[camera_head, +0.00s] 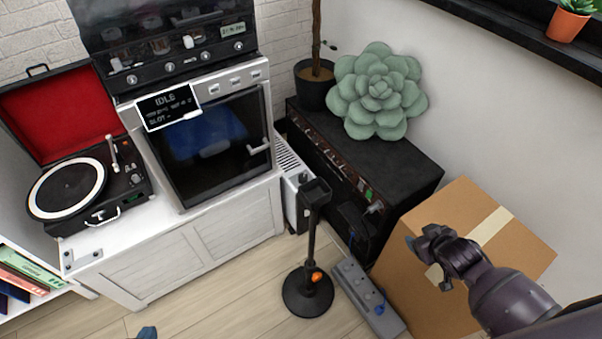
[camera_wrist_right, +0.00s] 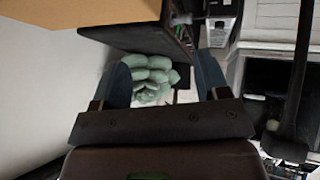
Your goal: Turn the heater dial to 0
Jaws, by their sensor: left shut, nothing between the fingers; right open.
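The heater (camera_head: 291,178) is a white finned unit standing on the floor between the white cabinet and the black amplifier. A dark stand partly hides it in the head view. In the right wrist view its white end (camera_wrist_right: 221,28) shows at the top, with small dark markings; I cannot make out the dial or its setting. My right gripper (camera_head: 428,258) is open and empty above the cardboard box, apart from the heater. Its two spread fingers show in the right wrist view (camera_wrist_right: 163,85). Only the blue tip of my left gripper (camera_head: 147,332) shows at the bottom edge; it is shut and empty.
A black stand (camera_head: 309,250) with a round base stands in front of the heater. The black amplifier (camera_head: 408,170) carries a green succulent cushion (camera_head: 377,90). The cardboard box (camera_head: 520,240) is at right. Floor at lower left is clear.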

